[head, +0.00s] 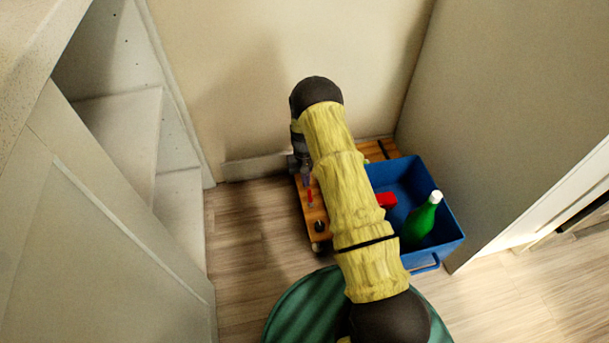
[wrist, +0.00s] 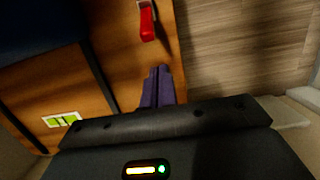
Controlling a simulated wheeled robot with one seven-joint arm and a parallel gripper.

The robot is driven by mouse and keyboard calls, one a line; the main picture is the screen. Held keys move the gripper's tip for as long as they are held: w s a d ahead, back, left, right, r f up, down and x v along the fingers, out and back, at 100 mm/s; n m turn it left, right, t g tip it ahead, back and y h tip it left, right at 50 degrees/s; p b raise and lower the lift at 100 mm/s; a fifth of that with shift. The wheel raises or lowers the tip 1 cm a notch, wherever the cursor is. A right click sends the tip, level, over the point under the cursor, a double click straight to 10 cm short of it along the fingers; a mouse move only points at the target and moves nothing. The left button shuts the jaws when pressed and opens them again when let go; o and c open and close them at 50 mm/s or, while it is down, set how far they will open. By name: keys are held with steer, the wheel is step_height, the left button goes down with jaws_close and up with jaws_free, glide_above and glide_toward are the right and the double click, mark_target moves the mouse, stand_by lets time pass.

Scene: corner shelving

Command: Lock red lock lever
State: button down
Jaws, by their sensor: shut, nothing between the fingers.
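The red lock lever (wrist: 147,24) shows at the top of the wrist view, mounted on a white base on a wooden board (wrist: 105,42). In the head view the red lever (head: 310,197) shows small on the board's left part, left of my arm. My gripper (wrist: 158,72) has its two purple fingers side by side, shut and empty. Its tips are over the board near its edge, below the lever in the wrist view and apart from it. In the head view my gripper (head: 305,178) is partly hidden by my arm.
A blue crate (head: 452,215) stands on the board's right, holding a green bottle (head: 420,217) and a red object (head: 387,200). A green-and-white patch (wrist: 62,119) and a dark strip lie on the board. Walls close in behind and right; white shelving (head: 120,130) stands left. Wooden floor (head: 245,240) is clear between.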

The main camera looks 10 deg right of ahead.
steer(key=shift+s+r+b, duration=0.75)
steer(key=shift+s+r, duration=0.35)
steer(key=shift+s, duration=0.3)
steer(key=shift+r, duration=0.1)
